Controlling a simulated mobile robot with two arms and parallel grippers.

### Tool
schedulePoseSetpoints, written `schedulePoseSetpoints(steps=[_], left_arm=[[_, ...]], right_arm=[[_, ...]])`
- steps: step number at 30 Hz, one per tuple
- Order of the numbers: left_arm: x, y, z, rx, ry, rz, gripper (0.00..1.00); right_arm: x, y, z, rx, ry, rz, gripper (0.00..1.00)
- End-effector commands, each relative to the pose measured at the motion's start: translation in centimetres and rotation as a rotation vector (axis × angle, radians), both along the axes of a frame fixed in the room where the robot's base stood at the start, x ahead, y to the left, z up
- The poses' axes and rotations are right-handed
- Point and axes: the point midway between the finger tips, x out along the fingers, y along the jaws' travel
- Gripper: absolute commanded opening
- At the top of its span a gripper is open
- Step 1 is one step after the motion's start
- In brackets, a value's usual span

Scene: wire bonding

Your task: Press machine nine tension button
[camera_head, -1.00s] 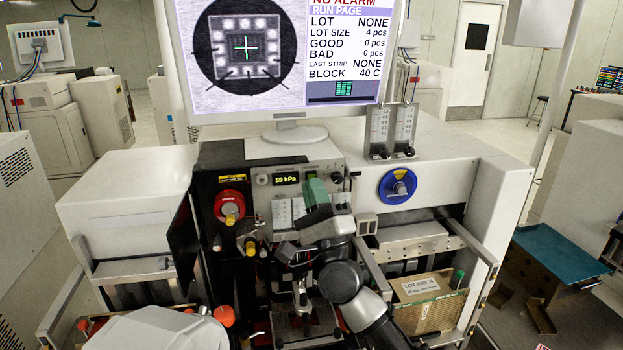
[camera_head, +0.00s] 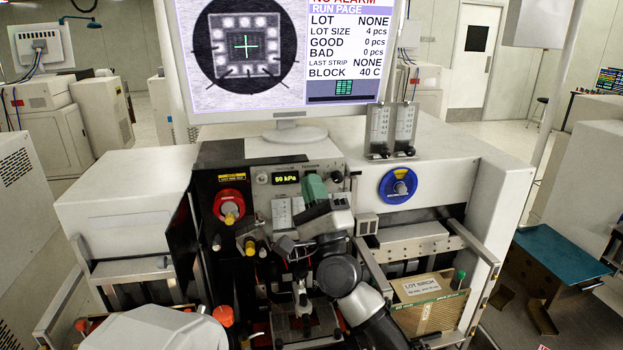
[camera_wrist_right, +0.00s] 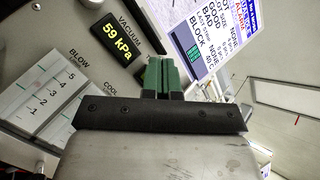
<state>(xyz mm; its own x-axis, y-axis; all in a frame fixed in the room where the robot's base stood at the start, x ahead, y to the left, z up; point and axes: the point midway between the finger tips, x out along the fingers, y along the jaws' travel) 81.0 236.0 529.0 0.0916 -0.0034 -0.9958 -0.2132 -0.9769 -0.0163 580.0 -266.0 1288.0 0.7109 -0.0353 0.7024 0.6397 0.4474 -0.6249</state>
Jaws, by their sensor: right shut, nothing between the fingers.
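The machine's front panel (camera_head: 262,207) stands below the monitor, with a small lit display (camera_head: 286,179); in the right wrist view the display (camera_wrist_right: 117,51) reads 59 kPa, under the label VACUUM. My right gripper (camera_head: 313,185) is shut and empty, its green fingertips in front of the panel, right of the display. In the right wrist view the green fingertips (camera_wrist_right: 161,72) sit side by side just right of the display. I cannot tell whether they touch the panel. I cannot make out the tension button; the gripper covers part of the panel. My left gripper is not in view.
A red knob (camera_head: 229,203) is left on the panel, a blue round knob (camera_head: 398,186) right. Two flow meters (camera_head: 392,130) stand on top beside the monitor (camera_head: 280,55). Two white sliders (camera_head: 281,214) sit left of my right wrist.

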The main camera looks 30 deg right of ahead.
Motion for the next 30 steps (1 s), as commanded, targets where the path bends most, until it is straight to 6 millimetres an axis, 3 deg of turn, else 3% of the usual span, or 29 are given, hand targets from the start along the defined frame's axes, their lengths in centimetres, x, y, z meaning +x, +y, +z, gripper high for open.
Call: schedulePoseSetpoints(steps=[17,30], left_arm=[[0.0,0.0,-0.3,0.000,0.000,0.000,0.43],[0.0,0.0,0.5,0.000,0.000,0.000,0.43]], right_arm=[[0.5,-0.1,0.0,0.000,0.000,0.000,0.00],[-1.2,0.3,0.0,0.000,0.000,0.000,0.00]])
